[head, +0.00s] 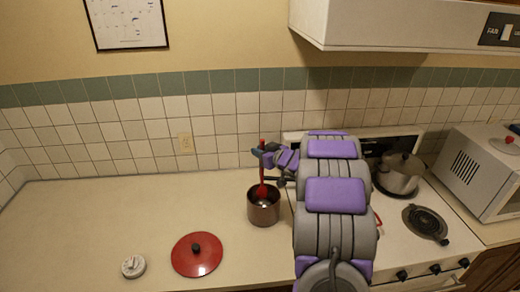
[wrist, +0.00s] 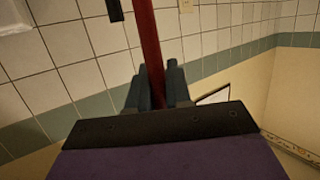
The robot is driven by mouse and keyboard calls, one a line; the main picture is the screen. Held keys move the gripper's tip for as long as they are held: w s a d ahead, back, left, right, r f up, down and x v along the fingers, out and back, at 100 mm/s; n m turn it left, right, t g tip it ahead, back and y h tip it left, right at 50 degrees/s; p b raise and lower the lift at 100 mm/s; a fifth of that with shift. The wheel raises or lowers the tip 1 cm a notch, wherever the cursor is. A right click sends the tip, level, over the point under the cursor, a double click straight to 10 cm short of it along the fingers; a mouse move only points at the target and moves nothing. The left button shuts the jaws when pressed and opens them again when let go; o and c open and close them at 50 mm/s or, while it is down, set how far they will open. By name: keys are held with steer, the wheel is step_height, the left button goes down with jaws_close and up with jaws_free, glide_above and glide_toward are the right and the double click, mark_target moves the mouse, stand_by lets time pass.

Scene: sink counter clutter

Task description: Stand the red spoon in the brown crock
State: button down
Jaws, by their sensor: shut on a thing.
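The red spoon (head: 262,180) is upright in the head view, its lower end at the mouth of the brown crock (head: 263,211). The crock stands on the counter, left of the stove. I cannot tell how deep the spoon's lower end sits inside it. My gripper (head: 266,154) is shut on the upper part of the spoon's handle, above the crock. In the wrist view the red handle (wrist: 149,45) runs between the dark fingers of my gripper (wrist: 158,86). The crock does not show in the wrist view.
A red lid (head: 196,256) with a black knob and a small white round object (head: 133,266) lie on the counter at front left. A pot (head: 398,175) stands on the stove at right. A range hood (head: 400,25) hangs above.

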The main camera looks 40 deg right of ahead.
step_height(320, 180, down, 4)
steer(key=shift+d+f+b, duration=0.15)
steer(key=shift+f+b, duration=0.05)
steer(key=shift+b, duration=0.6)
steer(key=shift+d+f, duration=0.1)
steer(key=shift+d, duration=0.2)
steer(key=c, duration=1.2)
jaws_free()
steer(key=shift+o, duration=1.2)
steer(key=shift+a, duration=0.15)
steer(key=p+v, duration=0.1)
steer(key=v, duration=1.6)
steer(key=shift+s, duration=0.2)
